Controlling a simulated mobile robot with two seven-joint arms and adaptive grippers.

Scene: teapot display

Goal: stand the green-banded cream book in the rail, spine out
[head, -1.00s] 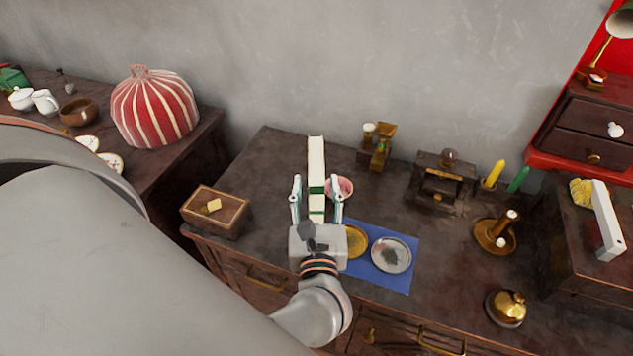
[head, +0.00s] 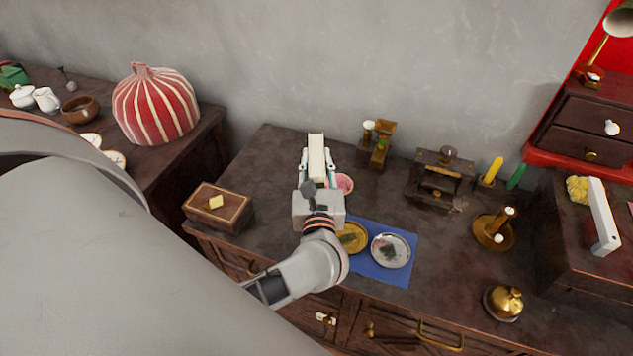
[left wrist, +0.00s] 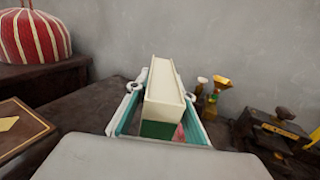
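The cream book (head: 316,155) stands out ahead of my left gripper (head: 317,168), above the dark cabinet top. In the left wrist view the book (left wrist: 165,88) runs away from me, its cream edge up and a green part at the near end. I cannot make out the rail. My right gripper is not in view.
A pink dish (head: 345,183) is close right of the gripper. A blue mat (head: 398,277) with brass and silver plates lies nearer me. A wooden box (head: 218,207) stands left. Brass scales (head: 380,145) and a dark wooden stand (head: 440,182) are right.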

